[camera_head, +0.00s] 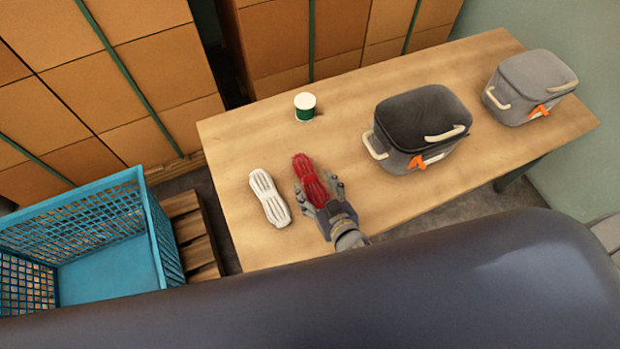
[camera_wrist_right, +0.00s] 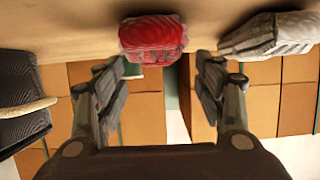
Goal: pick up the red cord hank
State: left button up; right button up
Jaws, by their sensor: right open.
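The red cord hank (camera_head: 310,178) lies on the wooden table (camera_head: 240,130), to the right of a white cord hank (camera_head: 268,196) in the head view. My right gripper (camera_head: 322,196) is at the near end of the red hank, with its fingers spread to either side. In the right wrist view the red hank (camera_wrist_right: 152,38) shows just beyond and between the open fingertips of the gripper (camera_wrist_right: 165,65). The white hank (camera_wrist_right: 270,36) is to the right there. I cannot tell whether a finger touches the red hank. My left gripper is not in view.
A green and white cup (camera_head: 305,107) stands farther back. Two grey lidded bags, a dark-topped one (camera_head: 415,130) and a lighter one (camera_head: 530,85), stand on the right. A blue crate (camera_head: 150,235) is left of the table. Stacked brown boxes (camera_head: 120,90) stand behind.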

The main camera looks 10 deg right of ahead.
aim_at(311, 179)
jog(key=shift+w+a+f, duration=0.1)
jog(key=shift+w+f, duration=0.1)
jog(key=shift+w, duration=0.35)
jog(key=x, duration=0.4)
jog(key=shift+w+f, duration=0.2)
jog(key=shift+w, duration=0.05)
jog(key=shift+c, duration=0.8)
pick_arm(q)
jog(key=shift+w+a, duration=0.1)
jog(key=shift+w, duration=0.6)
pick_arm(e)
jog(key=c, duration=1)
